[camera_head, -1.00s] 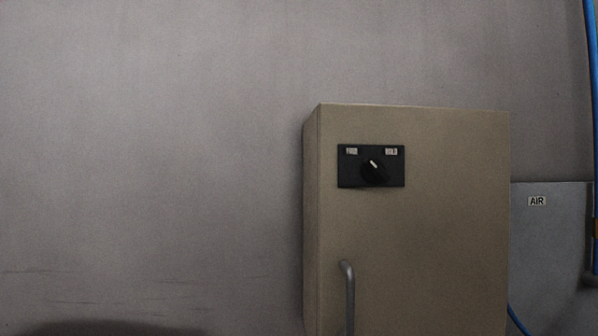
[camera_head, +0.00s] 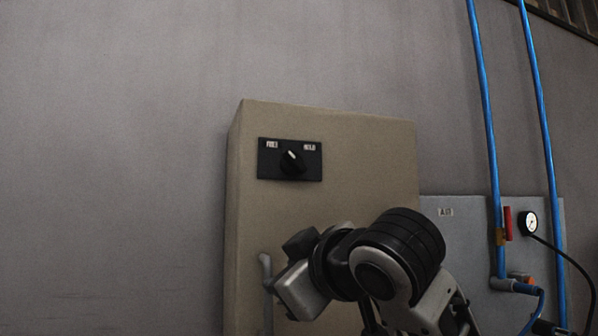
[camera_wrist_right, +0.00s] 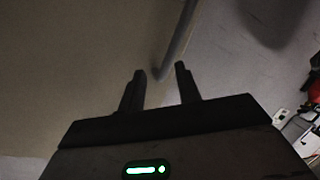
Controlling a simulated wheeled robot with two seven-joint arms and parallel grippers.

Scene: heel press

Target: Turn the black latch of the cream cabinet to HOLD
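The cream cabinet (camera_head: 350,165) stands in the middle of the head view. Its black latch (camera_head: 292,162) is a round knob on a black plate (camera_head: 268,166) near the cabinet's top. The knob's white mark tilts to the upper left, toward the left label, which appears to read FREE; the right label (camera_head: 309,147) reads HOLD. My right arm is in front of the cabinet, below and right of the latch. In the right wrist view my right gripper (camera_wrist_right: 158,74) has its fingers apart, with nothing held between them. My left gripper is not in view.
A grey bar handle (camera_head: 266,285) is on the cabinet door below the latch; it also runs past the fingertips in the right wrist view (camera_wrist_right: 177,42). To the right are a grey AIR panel (camera_head: 440,203), a gauge (camera_head: 528,223) and blue pipes (camera_head: 484,90). The wall left is bare.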

